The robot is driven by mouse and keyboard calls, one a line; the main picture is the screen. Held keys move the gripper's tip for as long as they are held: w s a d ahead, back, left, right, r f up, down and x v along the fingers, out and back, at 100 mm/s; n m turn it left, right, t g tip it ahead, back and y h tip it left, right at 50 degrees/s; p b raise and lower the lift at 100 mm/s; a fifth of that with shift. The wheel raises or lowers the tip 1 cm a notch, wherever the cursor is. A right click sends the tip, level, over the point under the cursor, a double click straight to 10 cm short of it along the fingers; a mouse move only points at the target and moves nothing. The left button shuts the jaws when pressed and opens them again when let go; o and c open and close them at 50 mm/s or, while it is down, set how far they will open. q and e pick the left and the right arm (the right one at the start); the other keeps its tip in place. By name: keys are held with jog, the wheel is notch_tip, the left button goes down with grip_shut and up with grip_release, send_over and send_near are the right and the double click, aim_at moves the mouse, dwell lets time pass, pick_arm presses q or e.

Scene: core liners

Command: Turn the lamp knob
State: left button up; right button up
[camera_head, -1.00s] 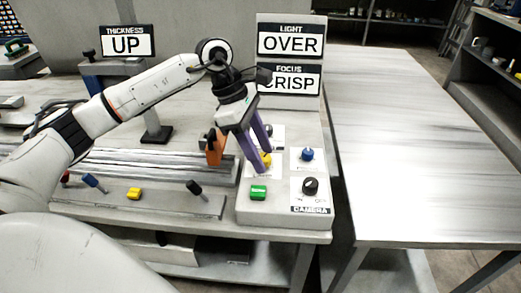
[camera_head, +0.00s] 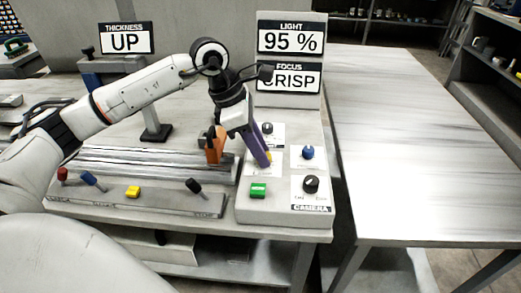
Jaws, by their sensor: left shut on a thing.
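The control box (camera_head: 284,217) stands at the right end of the bench. A green button (camera_head: 258,190) is at the front left. The light display (camera_head: 291,40) reads 95 %. The focus display (camera_head: 296,79) reads CRISP, its first letter partly covered. My right gripper is not in view.
An orange piece (camera_head: 215,146) stands beside the gripper on the left, at the end of the rail (camera_head: 150,163). A front panel (camera_head: 130,198) has coloured levers and a yellow button. The thickness display (camera_head: 126,39) reads UP. The table (camera_head: 420,150) at right is clear.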

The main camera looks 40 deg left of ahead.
pick_arm(q)
jog(key=shift+n+t, duration=0.3)
jog(key=shift+n, duration=0.5)
jog(key=shift+s+d+n+t+y+b, duration=0.15)
jog(key=shift+n+y+b, duration=0.15)
jog(key=shift+n, duration=0.4)
jog(key=shift+w+n+t+y+b, duration=0.1)
jog(key=shift+n+t+y+b, duration=0.1)
jog(key=shift+n+y, duration=0.35)
jog(key=shift+n, duration=0.35)
jog(key=o, duration=1.1)
jog(key=shift+c, duration=0.2)
jog(key=shift+s, duration=0.1)
jog(key=v, duration=1)
jog(key=shift+r, duration=0.25)
